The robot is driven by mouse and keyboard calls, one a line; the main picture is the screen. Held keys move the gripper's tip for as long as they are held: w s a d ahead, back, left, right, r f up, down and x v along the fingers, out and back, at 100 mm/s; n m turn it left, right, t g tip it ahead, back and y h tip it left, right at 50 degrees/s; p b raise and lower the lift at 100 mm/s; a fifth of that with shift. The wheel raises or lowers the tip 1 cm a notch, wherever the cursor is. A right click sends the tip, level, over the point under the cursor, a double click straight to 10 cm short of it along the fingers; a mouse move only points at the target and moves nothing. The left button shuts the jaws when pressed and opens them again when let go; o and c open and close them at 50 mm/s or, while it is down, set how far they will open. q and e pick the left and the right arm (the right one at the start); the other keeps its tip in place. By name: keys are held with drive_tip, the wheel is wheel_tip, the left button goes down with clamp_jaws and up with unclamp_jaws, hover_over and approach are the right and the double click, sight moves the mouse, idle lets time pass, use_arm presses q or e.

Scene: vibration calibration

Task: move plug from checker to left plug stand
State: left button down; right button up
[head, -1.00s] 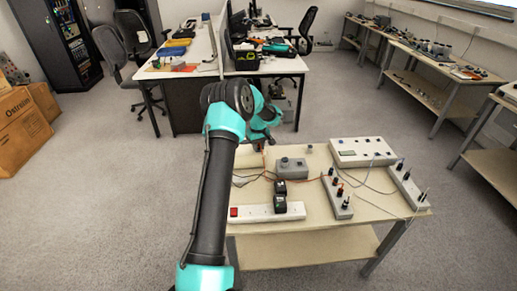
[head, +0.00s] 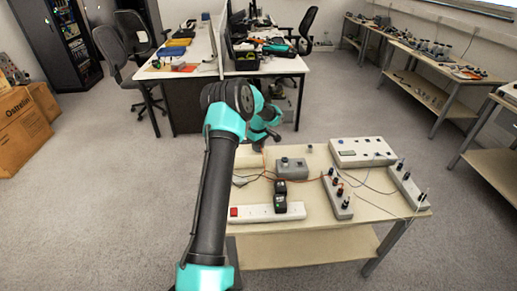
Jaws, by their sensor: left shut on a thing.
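My left arm reaches in from the bottom, and its gripper (head: 269,140) is at the table's far left edge, partly hidden behind my arm. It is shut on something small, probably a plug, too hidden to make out. A thin orange-red cable shows just below it. The left plug stand (head: 337,203), a narrow grey bar with dark and red plugs upright in it, is to the right of the gripper. A similar stand (head: 410,192) is farther right. A white box with a display (head: 362,158) stands at the back; I cannot tell whether it is the checker. My right gripper is out of view.
A grey box with a knob (head: 292,170) sits near the gripper. A white power strip (head: 250,214) with black adapters (head: 281,203) lies in front. Loose cables cross the table (head: 385,212). Desks and shelves stand beyond the open floor.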

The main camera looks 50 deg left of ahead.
use_arm(q)
drive_tip(key=shift+n, duration=1)
drive_tip(key=shift+r, duration=0.9)
idle(1.5)
drive_tip(key=shift+r, duration=1.65)
drive_tip(key=shift+d, duration=0.15)
